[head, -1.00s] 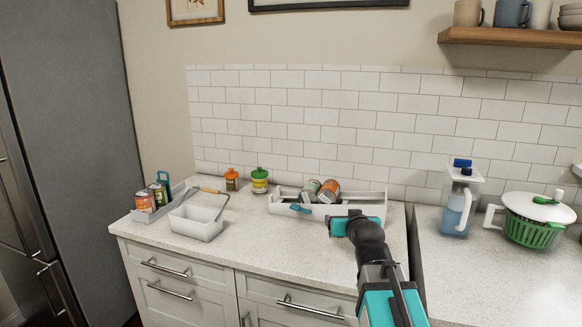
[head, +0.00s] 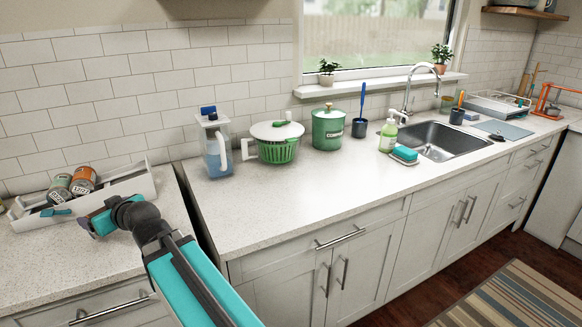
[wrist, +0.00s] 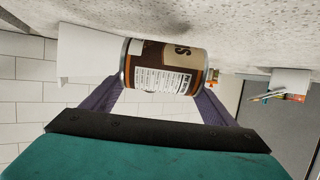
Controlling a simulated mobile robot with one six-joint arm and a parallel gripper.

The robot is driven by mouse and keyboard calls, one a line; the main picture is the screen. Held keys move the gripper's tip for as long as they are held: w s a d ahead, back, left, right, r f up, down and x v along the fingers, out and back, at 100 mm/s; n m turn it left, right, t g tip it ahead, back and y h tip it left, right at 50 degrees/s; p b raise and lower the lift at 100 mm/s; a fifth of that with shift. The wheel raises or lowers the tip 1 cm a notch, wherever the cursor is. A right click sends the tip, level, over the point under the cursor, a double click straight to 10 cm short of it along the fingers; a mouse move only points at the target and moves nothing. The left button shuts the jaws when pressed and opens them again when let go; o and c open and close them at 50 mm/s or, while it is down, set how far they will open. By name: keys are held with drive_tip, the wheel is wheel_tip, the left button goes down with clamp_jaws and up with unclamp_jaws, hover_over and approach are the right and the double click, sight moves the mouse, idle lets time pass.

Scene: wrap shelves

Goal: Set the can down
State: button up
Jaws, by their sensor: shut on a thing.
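In the wrist view my gripper (wrist: 162,82) is shut on a brown can (wrist: 165,68) with a cream band and a white label panel. The can lies across the picture between the two dark fingers. The speckled counter (wrist: 215,25) is close by it; I cannot tell whether they touch. In the head view my gripper (head: 92,220) is low at the front of a white rack (head: 125,182). The held can cannot be told apart clearly there. A grey-green can (head: 59,188) and an orange-brown can (head: 83,180) show tilted at the rack.
A blue-and-white pitcher (head: 215,150), a green colander with white lid (head: 277,150) and a green canister (head: 328,128) stand right of the rack. Counter (head: 300,195) in front of them is clear. A dark gap (head: 190,215) divides the counters.

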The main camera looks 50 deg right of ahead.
drive_tip(key=shift+s+a+f+y, duration=0.1)
drive_tip(key=shift+s+a+y, duration=0.05)
drive_tip(key=shift+a+y, duration=0.2)
drive_tip(key=shift+s+f+n, duration=0.1)
drive_tip(key=shift+n, duration=0.3)
drive_tip(key=shift+s+d+y, duration=0.15)
drive_tip(key=shift+d+y, duration=0.15)
drive_tip(key=shift+y, duration=0.05)
drive_tip(key=s+d, duration=0.1)
drive_tip(key=d, duration=0.4)
drive_tip(key=s+d, duration=0.1)
drive_tip(key=d, duration=0.5)
drive_tip(key=s+d+r, duration=0.1)
drive_tip(key=d, duration=0.5)
drive_tip(key=shift+s, duration=0.3)
drive_tip(key=s+d+m+h, duration=0.2)
drive_tip(key=s+d, duration=0.6)
drive_tip(key=d, duration=0.5)
drive_tip(key=s+d+r+m+h, duration=0.1)
drive_tip(key=s+d+h, duration=0.3)
drive_tip(key=s+d, duration=0.4)
drive_tip(key=s+d+m+h+b, duration=0.1)
drive_tip(key=s+d, duration=0.8)
drive_tip(key=d, duration=0.9)
drive_tip(key=m+h, duration=0.1)
drive_tip(key=m, duration=0.1)
drive_tip(key=shift+d+r+m+t+h, duration=0.2)
drive_tip(key=shift+r+m+t+h, duration=0.1)
drive_tip(key=shift+r+t+h, duration=0.1)
